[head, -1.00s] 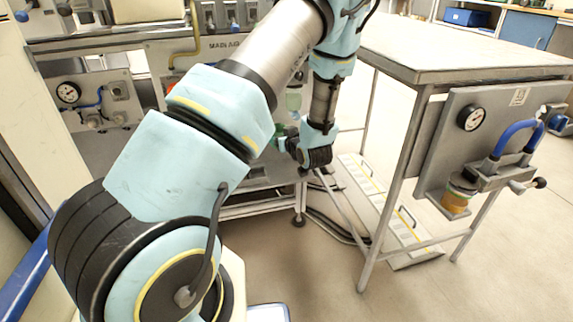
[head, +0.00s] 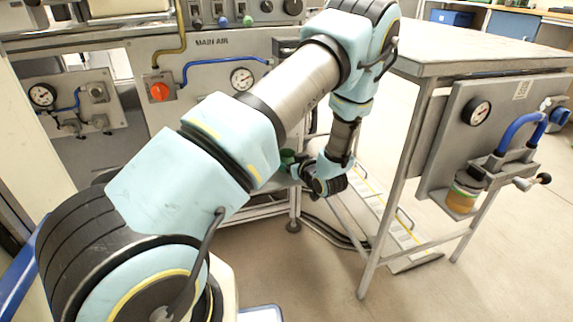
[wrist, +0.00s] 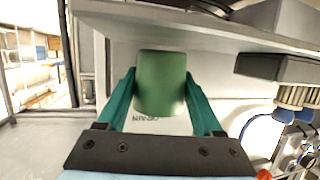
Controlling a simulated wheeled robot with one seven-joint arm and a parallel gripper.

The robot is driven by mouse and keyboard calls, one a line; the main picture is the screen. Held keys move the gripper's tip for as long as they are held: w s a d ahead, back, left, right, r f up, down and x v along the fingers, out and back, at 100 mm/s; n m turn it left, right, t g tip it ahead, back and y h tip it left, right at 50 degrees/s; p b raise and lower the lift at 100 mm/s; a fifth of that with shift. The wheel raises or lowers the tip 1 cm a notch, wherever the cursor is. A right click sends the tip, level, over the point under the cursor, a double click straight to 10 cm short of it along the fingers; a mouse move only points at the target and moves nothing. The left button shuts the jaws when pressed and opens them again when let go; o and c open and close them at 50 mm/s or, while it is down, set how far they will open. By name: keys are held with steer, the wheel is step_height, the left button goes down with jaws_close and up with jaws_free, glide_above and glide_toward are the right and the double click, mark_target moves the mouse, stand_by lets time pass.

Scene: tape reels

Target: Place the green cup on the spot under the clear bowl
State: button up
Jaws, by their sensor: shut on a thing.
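The green cup (wrist: 160,82) is between the two teal fingers of my gripper (wrist: 161,95) in the wrist view. The fingers are shut on its sides and hold it in front of the grey machine. In the head view, a small part of the green cup (head: 287,157) shows beside my gripper, low at the machine's front; my arm hides much of that area. A clear bowl (head: 461,199) with amber content hangs on the grey panel at the right, well apart from my gripper.
A grey metal table (head: 455,52) stands at the right, its legs near my gripper. The machine front has a red knob (head: 159,91), a gauge (head: 241,78) and a blue hose (head: 215,64). A pale ramp (head: 385,222) lies on the floor; the floor at right is clear.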

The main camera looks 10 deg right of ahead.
steer(key=shift+f, duration=0.3)
steer(key=shift+f, duration=0.2)
steer(key=o, duration=1.3)
steer(key=shift+o, duration=0.2)
